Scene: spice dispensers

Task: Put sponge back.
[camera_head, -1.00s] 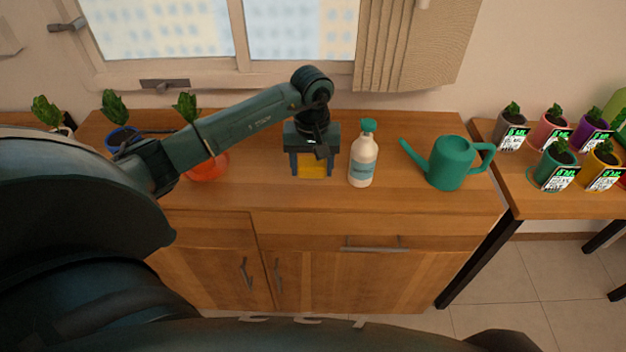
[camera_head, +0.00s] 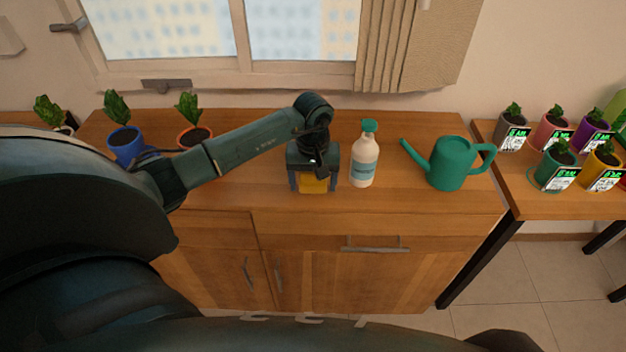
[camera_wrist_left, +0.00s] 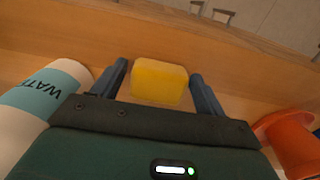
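The yellow sponge (camera_head: 314,185) is at the front-middle of the wooden cabinet top, beside the white spray bottle. My left gripper (camera_head: 312,187) points down over it, with one finger on each side. In the left wrist view the sponge (camera_wrist_left: 159,81) lies between the two fingers (camera_wrist_left: 160,76) of the open gripper. A narrow gap shows at its left side; the right finger is very close to it. The gripper body hides part of the sponge in the head view. My right gripper is not in view.
The white bottle (camera_head: 363,160) with a green top stands close to the right of the gripper. A green watering can (camera_head: 450,163) stands further right. Blue (camera_head: 125,147) and orange-red (camera_head: 194,138) plant pots stand at the left. The right table (camera_head: 530,197) holds several labelled pots.

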